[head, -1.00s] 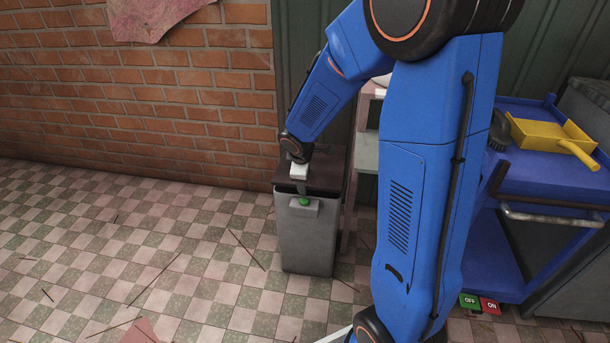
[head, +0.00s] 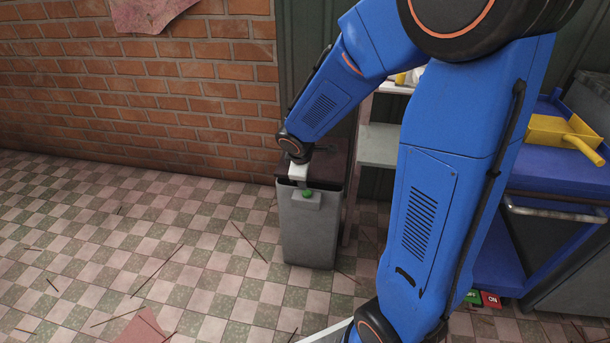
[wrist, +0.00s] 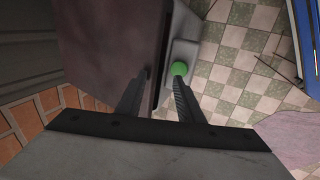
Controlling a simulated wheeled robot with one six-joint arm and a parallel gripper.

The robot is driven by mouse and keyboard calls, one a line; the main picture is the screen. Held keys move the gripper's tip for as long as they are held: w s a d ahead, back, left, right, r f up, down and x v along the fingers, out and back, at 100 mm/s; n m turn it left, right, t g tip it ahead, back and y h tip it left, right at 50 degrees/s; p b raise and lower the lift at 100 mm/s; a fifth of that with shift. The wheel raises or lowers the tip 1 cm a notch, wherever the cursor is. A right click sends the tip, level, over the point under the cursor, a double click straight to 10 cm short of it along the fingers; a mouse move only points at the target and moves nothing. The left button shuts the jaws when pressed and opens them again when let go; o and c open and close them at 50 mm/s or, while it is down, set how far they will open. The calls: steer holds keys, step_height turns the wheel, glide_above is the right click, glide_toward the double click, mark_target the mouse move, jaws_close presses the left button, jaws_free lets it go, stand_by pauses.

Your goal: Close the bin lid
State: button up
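The grey bin (head: 309,236) stands on the tiled floor against the wall. Its dark brown lid (head: 327,170) lies flat or nearly flat over the top; a small gap at the front cannot be ruled out. A green button (head: 307,194) sits on a bracket on the bin's front. My gripper (head: 302,183) points down at the lid's front edge, just above the button. In the wrist view my gripper (wrist: 157,88) has its fingers apart, one over the lid (wrist: 105,60), the other by the green button (wrist: 179,68). Nothing is visibly held; contact is unclear.
A brick wall (head: 200,100) stands behind and left of the bin. A shelf (head: 378,145) is close on the bin's right. A blue cart (head: 550,175) with a yellow dustpan (head: 560,132) is farther right. The floor in front and left is open, with thin sticks scattered.

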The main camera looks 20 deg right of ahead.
steer(key=s+a+r, duration=0.2)
steer(key=s+a, duration=0.3)
steer(key=s, duration=0.2)
stand_by(1.1)
steer(key=shift+s+r, duration=0.1)
steer(key=shift+r, duration=0.05)
stand_by(0.3)
steer(key=v, duration=1.7)
